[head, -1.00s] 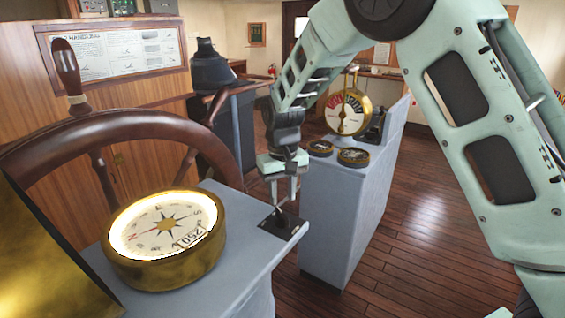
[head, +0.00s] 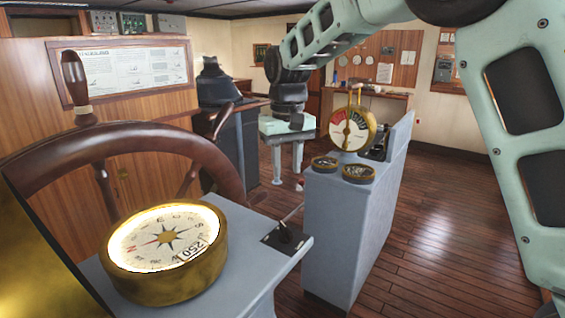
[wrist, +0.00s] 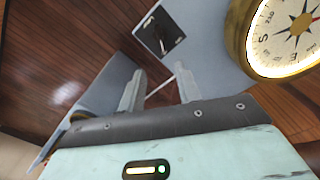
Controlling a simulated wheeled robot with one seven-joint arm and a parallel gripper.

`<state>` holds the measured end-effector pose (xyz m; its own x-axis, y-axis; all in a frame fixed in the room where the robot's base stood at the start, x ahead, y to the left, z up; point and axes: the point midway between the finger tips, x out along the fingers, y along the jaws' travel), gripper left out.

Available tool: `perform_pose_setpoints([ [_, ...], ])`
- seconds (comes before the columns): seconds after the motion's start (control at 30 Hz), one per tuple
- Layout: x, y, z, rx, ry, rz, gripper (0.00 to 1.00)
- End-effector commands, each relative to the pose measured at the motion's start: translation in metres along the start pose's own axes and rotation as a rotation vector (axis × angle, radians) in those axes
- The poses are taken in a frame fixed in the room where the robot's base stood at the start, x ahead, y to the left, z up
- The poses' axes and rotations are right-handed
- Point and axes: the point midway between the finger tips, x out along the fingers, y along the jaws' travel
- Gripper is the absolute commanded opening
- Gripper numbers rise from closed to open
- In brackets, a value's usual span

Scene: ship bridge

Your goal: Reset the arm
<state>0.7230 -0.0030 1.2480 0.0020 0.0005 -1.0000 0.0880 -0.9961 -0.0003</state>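My arm reaches in from the upper right of the head view. My gripper (head: 288,180) hangs pointing down, above and behind the grey console corner. The switch plate also shows in the wrist view (wrist: 158,38).
A brass compass (head: 165,250) and a wooden ship's wheel (head: 120,140) stand at left. A grey pedestal (head: 345,235) with a brass telegraph dial (head: 352,130) and two small gauges stands right of the gripper. Wooden floor (head: 430,240) is clear at right.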

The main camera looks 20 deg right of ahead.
Motion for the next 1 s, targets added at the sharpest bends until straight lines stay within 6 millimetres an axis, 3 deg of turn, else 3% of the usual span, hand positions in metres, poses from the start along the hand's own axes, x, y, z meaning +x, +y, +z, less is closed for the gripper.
perform_pose_setpoints([
  [0.17,0.001,-0.002,0.002,-0.004,-0.001,-0.003,0.34],
  [0.27,0.006,-0.015,0.018,-0.035,-0.004,-0.022,0.34],
  [0.37,0.017,-0.041,0.054,-0.105,-0.008,-0.056,0.34],
  [0.53,0.043,-0.090,0.152,-0.282,-0.007,-0.102,0.34],
  [0.73,0.080,-0.107,0.263,-0.476,0.005,-0.088,0.34],
  [0.9,0.101,-0.099,0.314,-0.567,0.016,-0.060,0.34],
  [1.0,0.106,-0.096,0.325,-0.586,0.019,-0.053,0.34],
])
